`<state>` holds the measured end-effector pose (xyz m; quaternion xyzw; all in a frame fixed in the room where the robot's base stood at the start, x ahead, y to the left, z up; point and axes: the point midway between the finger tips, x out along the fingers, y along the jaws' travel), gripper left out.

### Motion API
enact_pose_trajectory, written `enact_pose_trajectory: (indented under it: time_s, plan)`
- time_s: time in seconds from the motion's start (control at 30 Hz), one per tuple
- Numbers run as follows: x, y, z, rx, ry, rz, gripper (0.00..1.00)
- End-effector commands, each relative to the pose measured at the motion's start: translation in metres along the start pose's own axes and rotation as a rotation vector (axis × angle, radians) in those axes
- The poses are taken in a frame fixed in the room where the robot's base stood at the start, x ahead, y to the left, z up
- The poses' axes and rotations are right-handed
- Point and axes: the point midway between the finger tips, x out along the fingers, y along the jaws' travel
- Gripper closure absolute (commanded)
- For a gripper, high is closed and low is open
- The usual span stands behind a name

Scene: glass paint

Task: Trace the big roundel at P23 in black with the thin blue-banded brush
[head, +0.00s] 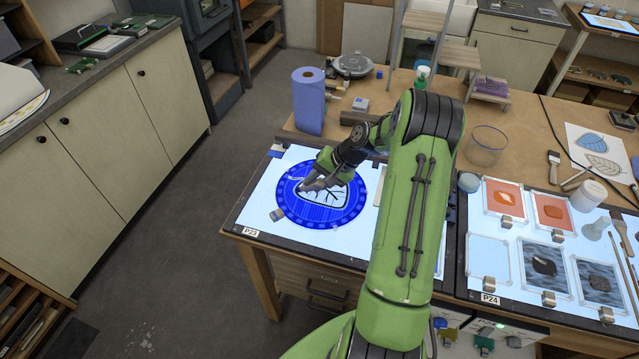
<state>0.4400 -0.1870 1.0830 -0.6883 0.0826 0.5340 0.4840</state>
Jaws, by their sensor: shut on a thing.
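The big blue roundel (290,213) lies on the lit panel labelled P23 (251,232). It has a dotted blue border and a white leaf shape with black outline and veins. My gripper (301,188) is over the upper left part of the roundel, at the leaf's left edge. Its jaws are shut on a thin, pale-looking tool, presumably too small here to show a blue band. The tool's tip and whether it touches the glass cannot be made out. My green arm hides the right part of the panel.
A blue paper roll (308,101) stands behind the panel. A small block (277,214) sits at the roundel's left edge. The P24 panel (490,298) on the right holds several glass pieces. A clear jar (486,146) and a wide brush (553,167) are on the bench.

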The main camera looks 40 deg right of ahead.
Motion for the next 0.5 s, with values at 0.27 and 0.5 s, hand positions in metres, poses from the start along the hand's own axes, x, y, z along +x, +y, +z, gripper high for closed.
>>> enact_pose_trajectory:
  time_s: [0.27,0.5]
  plan:
    - [0.003,-0.005,-0.008,0.001,0.0,0.0,1.0]
    - [0.002,-0.006,-0.025,0.001,0.0,-0.001,1.0]
